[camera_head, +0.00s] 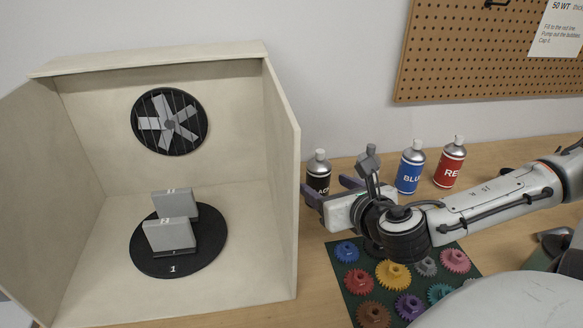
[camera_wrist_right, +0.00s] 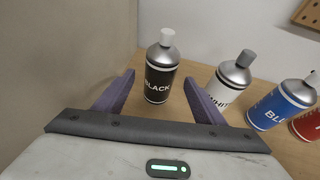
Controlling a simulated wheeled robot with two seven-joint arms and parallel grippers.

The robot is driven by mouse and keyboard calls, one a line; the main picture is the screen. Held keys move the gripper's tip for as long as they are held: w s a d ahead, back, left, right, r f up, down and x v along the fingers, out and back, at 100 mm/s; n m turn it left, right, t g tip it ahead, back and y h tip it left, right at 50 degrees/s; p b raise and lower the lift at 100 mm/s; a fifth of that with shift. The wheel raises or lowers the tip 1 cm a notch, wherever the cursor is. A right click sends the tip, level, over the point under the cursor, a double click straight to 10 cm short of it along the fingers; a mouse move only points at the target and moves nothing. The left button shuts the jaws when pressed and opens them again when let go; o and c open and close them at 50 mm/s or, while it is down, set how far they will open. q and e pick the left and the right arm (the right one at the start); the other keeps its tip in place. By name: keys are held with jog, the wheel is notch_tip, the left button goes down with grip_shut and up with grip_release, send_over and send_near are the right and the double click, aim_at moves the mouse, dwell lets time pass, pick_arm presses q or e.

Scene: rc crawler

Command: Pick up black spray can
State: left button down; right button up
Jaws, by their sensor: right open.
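The black spray can (camera_head: 318,178) stands upright on the table just right of the booth in the head view, partly hidden by my right gripper (camera_head: 322,190). In the right wrist view the black can (camera_wrist_right: 158,80) shows its "BLACK" label and light grey cap. There my right gripper (camera_wrist_right: 165,98) has its two purple fingers spread apart, and the can stands between or just beyond their tips. I cannot tell whether a finger touches it. The gripper is empty. My left gripper is not in view.
A white can (camera_wrist_right: 229,80) stands close right of the black one. Blue (camera_head: 410,168) and red (camera_head: 450,163) cans stand farther right. An open booth (camera_head: 281,190) with a fan and turntable borders the black can's left. A green mat (camera_head: 349,292) of coloured gears lies in front.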

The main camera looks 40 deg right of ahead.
aim_at(325, 185)
jog(key=shift+b+x, duration=1.1)
jog(key=shift+x, duration=0.1)
jog(key=shift+w+d+f, duration=0.15)
jog(key=shift+d+f, duration=0.1)
jog(key=shift+f, duration=0.05)
jog(key=shift+w+d+f, duration=0.1)
jog(key=shift+w, duration=0.3)
jog(key=shift+w+d+f, duration=0.1)
jog(key=shift+w+f, duration=0.1)
jog(key=shift+w, duration=0.15)
jog(key=x, duration=0.4)
jog(key=shift+w+f+b, duration=0.15)
jog(key=shift+w+b, duration=0.1)
jog(key=shift+b, duration=0.1)
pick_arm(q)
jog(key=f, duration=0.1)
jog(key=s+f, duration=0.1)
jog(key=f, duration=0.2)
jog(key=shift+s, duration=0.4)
pick_arm(e)
jog(key=c, duration=1.3)
